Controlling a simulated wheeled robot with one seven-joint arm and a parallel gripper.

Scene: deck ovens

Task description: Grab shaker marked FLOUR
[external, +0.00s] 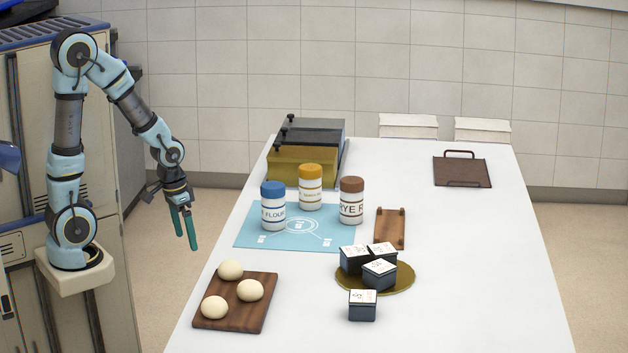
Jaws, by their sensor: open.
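The shaker marked FLOUR (273,209) is white with a blue lid. It stands upright on a light blue mat (250,237) on the left side of the table. A white shaker with an orange lid (311,189) stands behind it to the right; its small label is hard to read. A white shaker with a brown lid, its label showing "RYE" (351,203), stands to the right. My gripper (187,242) is open and empty. It points down off the table's left edge, left of the blue-lidded shaker and apart from it.
Three dough balls lie on a wooden board (236,322) in front. Several dark boxes (362,305) sit on and near a round gold tray (403,286). A wooden rack (390,230) lies right of the mat. A gold-and-black box (303,167) stands behind.

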